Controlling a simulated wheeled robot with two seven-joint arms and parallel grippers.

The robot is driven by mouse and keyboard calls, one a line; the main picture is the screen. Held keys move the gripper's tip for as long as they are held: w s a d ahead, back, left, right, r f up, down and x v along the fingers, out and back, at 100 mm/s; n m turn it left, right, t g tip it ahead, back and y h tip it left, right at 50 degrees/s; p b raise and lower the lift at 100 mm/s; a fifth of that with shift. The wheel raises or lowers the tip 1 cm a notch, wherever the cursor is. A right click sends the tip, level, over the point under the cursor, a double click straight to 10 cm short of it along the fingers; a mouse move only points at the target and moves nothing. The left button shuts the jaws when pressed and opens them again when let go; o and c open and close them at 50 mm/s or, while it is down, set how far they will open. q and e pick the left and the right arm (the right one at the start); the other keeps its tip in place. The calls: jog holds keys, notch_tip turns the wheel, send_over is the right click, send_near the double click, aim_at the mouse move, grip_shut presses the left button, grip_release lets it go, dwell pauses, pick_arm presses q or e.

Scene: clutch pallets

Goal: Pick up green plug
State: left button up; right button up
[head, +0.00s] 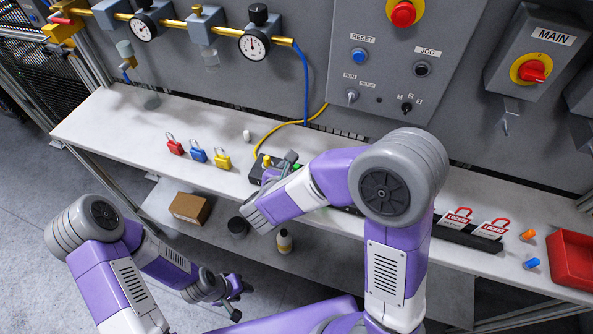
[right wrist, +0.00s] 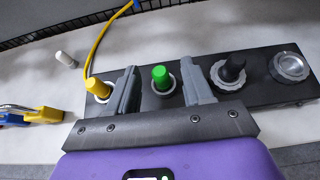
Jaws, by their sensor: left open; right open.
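The green plug (right wrist: 161,77) stands in a ringed socket of a black block (right wrist: 262,99) on the shelf, in the right wrist view. My right gripper (right wrist: 162,88) is open, with one finger on each side of the green plug and visible gaps to both. In the head view my right gripper (head: 272,185) covers most of the block, and only a bit of the green plug (head: 296,167) shows. My left gripper (head: 232,298) is low, in front of the shelf and away from the block; it is open.
A yellow plug (right wrist: 98,88) stands left of the green one, with a yellow cable behind. A black plug (right wrist: 233,69) stands to its right, then an empty-looking ring (right wrist: 290,66). Red, blue and yellow padlocks (head: 222,160) stand on the shelf (head: 110,125). A red bin (head: 572,262) is far right.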

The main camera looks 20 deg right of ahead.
jog(key=shift+w+d+f, duration=0.1)
jog(key=shift+w, duration=0.15)
grip_shut()
